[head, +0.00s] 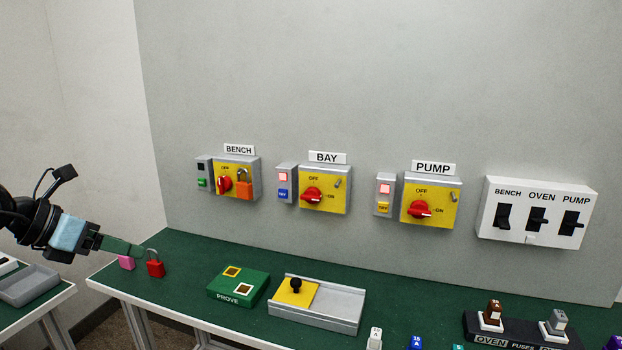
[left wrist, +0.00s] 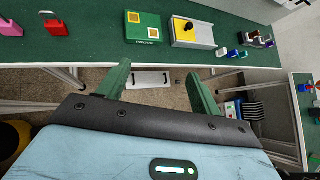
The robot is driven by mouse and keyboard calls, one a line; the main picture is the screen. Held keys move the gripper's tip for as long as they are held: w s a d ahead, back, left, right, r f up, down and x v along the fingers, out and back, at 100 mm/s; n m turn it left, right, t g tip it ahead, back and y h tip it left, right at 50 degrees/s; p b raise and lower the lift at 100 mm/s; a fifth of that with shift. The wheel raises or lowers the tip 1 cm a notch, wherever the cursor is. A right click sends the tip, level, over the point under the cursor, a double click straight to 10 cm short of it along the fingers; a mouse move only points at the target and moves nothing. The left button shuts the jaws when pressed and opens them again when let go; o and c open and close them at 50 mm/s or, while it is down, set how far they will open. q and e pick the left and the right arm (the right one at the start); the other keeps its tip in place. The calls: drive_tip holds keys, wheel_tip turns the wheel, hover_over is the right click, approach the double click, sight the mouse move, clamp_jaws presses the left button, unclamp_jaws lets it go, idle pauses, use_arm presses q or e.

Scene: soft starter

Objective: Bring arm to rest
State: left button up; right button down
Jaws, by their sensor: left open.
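My left gripper (head: 122,246) comes in from the left in the head view, over the left end of the green-topped bench. In the left wrist view its two green fingers (left wrist: 160,88) stand apart with nothing between them. In that view they point at the bench's front edge and the floor below. A red padlock (head: 155,268) and a pink padlock (head: 127,263) stand on the bench near the fingertips in the head view. Both also show at the upper left of the left wrist view. My right gripper is not in view.
Wall switches labelled BENCH (head: 236,178), BAY (head: 325,189) and PUMP (head: 430,201) hang above the bench; an orange padlock (head: 244,188) is on BENCH. A green PROVE box (head: 238,286), a grey tray (head: 335,311) and a fuse block (head: 515,335) stand on the bench.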

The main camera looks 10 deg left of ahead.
use_arm(q)
drive_tip(key=s+d+f+n+t+h+p, duration=0.35)
drive_tip(key=d+f+n+t+h, duration=0.2)
drive_tip(key=d+f+n, duration=1.05)
drive_tip(key=s+d+f+n+g+y, duration=0.1)
drive_tip(key=s+d+f+n+y, duration=0.1)
drive_tip(key=s+f+n, duration=0.5)
drive_tip(key=s+d+f+n+g+y+p, duration=0.1)
drive_tip(key=s+d+f+n+g+y, duration=0.1)
drive_tip(key=s+f+n, duration=0.5)
drive_tip(key=s+d+f+n+g+y+p, duration=0.1)
drive_tip(key=s+d+f+n+g+y, duration=0.1)
drive_tip(key=s+f+n, duration=0.5)
drive_tip(key=s+d+f+y, duration=0.1)
drive_tip(key=s+f+y, duration=0.1)
drive_tip(key=s+f, duration=0.2)
drive_tip(key=shift+s+d+f+y, duration=0.2)
drive_tip(key=shift+s+y, duration=0.15)
drive_tip(key=shift+s, duration=0.9)
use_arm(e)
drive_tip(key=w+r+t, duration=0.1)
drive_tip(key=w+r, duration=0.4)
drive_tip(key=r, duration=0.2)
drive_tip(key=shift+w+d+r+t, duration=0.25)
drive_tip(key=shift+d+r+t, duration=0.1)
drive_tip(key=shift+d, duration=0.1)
use_arm(q)
drive_tip(key=shift+g, duration=0.25)
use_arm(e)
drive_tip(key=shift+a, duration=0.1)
